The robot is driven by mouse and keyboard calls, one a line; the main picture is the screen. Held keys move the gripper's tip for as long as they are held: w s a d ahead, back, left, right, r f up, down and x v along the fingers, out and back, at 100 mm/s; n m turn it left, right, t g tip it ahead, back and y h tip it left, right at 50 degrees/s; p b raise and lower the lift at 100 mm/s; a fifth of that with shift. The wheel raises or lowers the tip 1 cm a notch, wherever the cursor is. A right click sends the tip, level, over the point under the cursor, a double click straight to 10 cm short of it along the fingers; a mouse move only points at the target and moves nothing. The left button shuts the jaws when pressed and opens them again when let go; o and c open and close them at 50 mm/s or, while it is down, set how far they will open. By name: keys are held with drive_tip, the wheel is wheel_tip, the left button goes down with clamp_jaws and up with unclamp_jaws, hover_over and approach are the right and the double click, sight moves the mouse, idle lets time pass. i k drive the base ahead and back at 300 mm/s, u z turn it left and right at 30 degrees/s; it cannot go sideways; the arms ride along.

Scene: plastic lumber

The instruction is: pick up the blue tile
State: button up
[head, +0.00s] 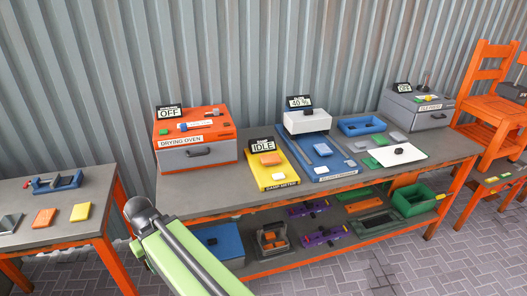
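The closest match is a small blue-grey piece (350,163) on the blue board of the white-topped machine at the bench's middle, too small to be sure of. My green arm reaches up from the bottom edge, left of centre, to a dark joint in front of the bench's left end. No gripper fingers can be made out.
The grey bench (205,190) holds an orange drying oven (195,140), a yellow damp meter (278,177) and a grey machine (412,108). A lower shelf holds several bins. A side table (60,238) at left carries orange and yellow tiles. An orange chair (485,115) stands right.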

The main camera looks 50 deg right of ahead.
sight(323, 149)
drive_tip(key=u, duration=0.45)
drive_tip(key=k, duration=0.15)
drive_tip(key=u, duration=1.8)
drive_tip(key=k, duration=2.1)
drive_tip(key=z, duration=1.4)
drive_tip(key=i, duration=1)
drive_tip(key=z, duration=0.05)
